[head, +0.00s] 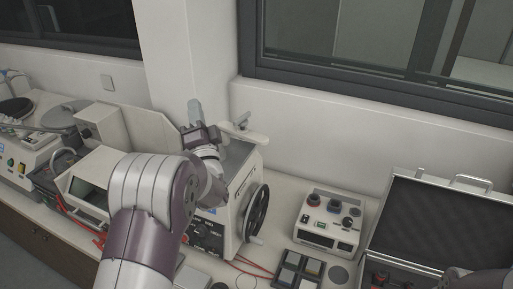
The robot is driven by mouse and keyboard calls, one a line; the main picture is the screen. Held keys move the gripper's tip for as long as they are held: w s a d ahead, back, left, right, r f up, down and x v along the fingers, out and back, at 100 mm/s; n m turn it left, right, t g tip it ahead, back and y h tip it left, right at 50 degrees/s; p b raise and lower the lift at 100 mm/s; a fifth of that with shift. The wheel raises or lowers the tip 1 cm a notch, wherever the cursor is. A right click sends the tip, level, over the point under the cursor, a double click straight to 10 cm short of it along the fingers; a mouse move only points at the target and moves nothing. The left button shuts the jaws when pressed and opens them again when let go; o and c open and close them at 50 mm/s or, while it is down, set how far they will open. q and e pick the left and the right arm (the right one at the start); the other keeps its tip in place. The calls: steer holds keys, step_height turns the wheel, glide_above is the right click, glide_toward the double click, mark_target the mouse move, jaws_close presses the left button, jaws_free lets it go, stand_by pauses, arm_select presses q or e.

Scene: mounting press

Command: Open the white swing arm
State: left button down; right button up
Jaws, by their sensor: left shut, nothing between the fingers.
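The white swing arm (244,133) lies across the top of the mounting press (238,185), with a small grey knob or lever (241,120) at its back end. My left gripper (195,107) is above the left side of the press top, just left of the swing arm, with its grey fingers together and nothing between them. I see a gap between the gripper and the swing arm in the picture, but cannot judge their depth. My left forearm hides part of the press front.
A black handwheel (256,213) is on the press's right side. A small control box (328,221) and an open foam-lined case (438,223) stand to the right. Another machine (95,170) stands to the left. The wall is close behind the press.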

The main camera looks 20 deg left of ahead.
arm_select(q)
steer(key=s+d+f+m+h, duration=0.4)
steer(key=d+f+m+h, duration=0.5)
steer(key=f+h, duration=0.3)
steer(key=m+g+h+p, duration=0.1)
steer(key=m+h+p, duration=0.15)
steer(key=p, duration=0.45)
glide_toward(261, 145)
steer(key=shift+y, duration=0.35)
steer(key=w, duration=0.6)
steer(key=shift+w+f, duration=0.1)
steer(key=shift+w, duration=0.2)
steer(key=shift+w+d+b, duration=0.1)
steer(key=shift+b, duration=0.2)
arm_select(e)
step_height(261, 145, up, 6)
steer(key=shift+d+r, duration=0.25)
steer(key=shift+d, duration=0.05)
steer(key=shift+w, duration=0.1)
